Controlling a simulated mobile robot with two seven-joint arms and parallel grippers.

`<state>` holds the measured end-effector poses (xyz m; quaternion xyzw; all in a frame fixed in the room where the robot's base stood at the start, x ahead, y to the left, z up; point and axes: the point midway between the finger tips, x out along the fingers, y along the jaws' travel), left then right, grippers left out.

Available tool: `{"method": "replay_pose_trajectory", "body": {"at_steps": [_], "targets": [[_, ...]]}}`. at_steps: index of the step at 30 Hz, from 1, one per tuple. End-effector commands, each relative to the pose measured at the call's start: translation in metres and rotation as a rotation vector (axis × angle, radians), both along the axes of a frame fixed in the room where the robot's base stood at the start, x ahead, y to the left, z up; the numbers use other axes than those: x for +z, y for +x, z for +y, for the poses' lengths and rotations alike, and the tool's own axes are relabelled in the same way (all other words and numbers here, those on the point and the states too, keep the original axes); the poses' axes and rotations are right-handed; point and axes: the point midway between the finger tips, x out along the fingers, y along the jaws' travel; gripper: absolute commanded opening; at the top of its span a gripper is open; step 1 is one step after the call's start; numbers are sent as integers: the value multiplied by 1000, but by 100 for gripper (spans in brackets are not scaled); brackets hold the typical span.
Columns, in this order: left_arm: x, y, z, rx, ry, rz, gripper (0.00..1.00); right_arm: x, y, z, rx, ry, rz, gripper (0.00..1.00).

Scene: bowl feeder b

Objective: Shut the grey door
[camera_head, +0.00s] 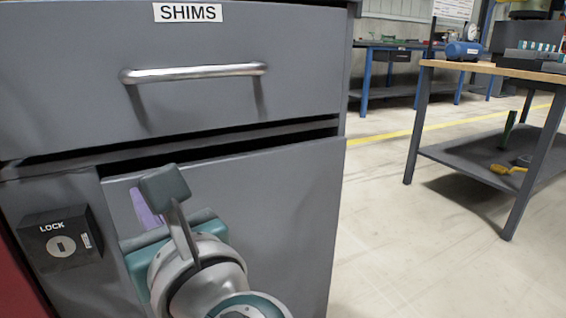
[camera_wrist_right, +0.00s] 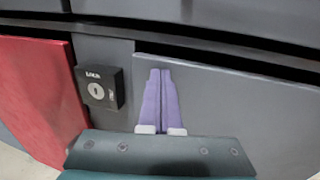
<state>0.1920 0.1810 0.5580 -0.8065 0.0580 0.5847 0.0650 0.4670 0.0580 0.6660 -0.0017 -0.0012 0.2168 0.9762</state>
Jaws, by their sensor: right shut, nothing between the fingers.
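The grey door (camera_head: 290,215) is the lower front panel of the grey cabinet, below the drawer. A dark gap shows along its top edge, and its face looks a little out of line with the frame. It also fills the right side of the right wrist view (camera_wrist_right: 230,105). My right gripper (camera_head: 146,208) is in front of the door near its left edge, its purple fingers partly hidden by the wrist. In the wrist view its fingers (camera_wrist_right: 161,85) are together with nothing between them, pointing at the door; I cannot tell whether they touch it. My left gripper is not in view.
A black lock box (camera_head: 62,240) sits left of the door. Above is a drawer labelled SHIMS with a metal handle (camera_head: 195,73). A red panel (camera_wrist_right: 38,95) stands at the left. Open floor (camera_head: 385,235) lies right, before a workbench (camera_head: 490,68).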

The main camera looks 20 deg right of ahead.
Motion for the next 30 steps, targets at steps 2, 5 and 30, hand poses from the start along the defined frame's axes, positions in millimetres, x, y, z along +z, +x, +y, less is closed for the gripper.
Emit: {"method": "replay_pose_trajectory", "body": {"at_steps": [2,5,30], "targets": [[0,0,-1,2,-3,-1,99,-1,1,0,3,0,2,0],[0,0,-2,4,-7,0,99,-2,1,0,4,-1,4,0],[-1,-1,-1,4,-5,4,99,-6,1,-4,6,-2,14,0]]}}
